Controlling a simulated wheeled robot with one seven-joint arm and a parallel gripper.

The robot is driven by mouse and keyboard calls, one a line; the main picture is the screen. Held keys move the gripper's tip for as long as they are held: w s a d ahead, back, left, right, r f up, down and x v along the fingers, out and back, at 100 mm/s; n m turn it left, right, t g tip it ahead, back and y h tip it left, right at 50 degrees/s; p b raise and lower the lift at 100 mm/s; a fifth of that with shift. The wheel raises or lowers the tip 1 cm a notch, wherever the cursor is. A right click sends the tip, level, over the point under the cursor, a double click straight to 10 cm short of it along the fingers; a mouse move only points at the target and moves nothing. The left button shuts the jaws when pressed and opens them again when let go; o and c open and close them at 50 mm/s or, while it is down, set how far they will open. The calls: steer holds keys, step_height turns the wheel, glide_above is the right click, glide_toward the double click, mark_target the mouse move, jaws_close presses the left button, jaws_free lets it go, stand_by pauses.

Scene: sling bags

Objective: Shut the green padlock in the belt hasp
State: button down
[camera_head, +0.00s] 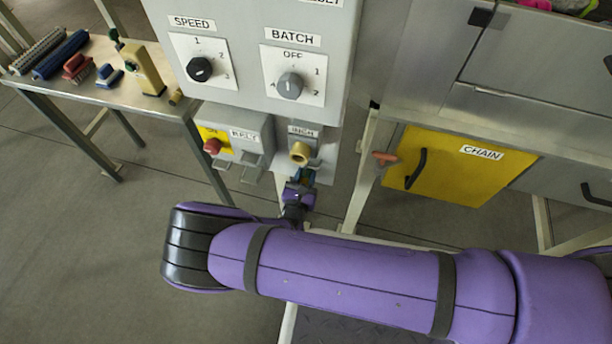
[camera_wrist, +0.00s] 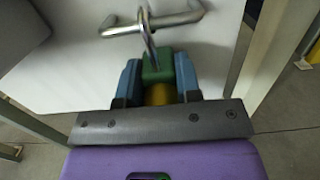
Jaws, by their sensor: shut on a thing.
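In the wrist view, my gripper (camera_wrist: 159,88) is shut on the green padlock (camera_wrist: 158,66), with a blue finger on each side. The padlock's metal shackle (camera_wrist: 149,42) points away from my gripper and crosses a bent metal loop (camera_wrist: 178,20) on a pale panel. I cannot tell whether the shackle passes through the loop or whether it is closed. In the head view, my gripper (camera_head: 304,177) is small, below the yellow INCH knob (camera_head: 299,153). The BELT box (camera_head: 237,140), with metal loops (camera_head: 250,162) under it, is left of my gripper.
The grey control cabinet (camera_head: 245,86) with SPEED and BATCH dials stands above. A side table (camera_head: 120,92) with brushes and a yellow block (camera_head: 145,70) is at the left. The yellow CHAIN door (camera_head: 445,165) is at the right. My purple arm crosses the foreground.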

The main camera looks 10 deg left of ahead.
steer(key=shift+r, duration=1.1)
steer(key=s, duration=0.8)
steer(key=shift+a+f, duration=0.3)
stand_by(0.5)
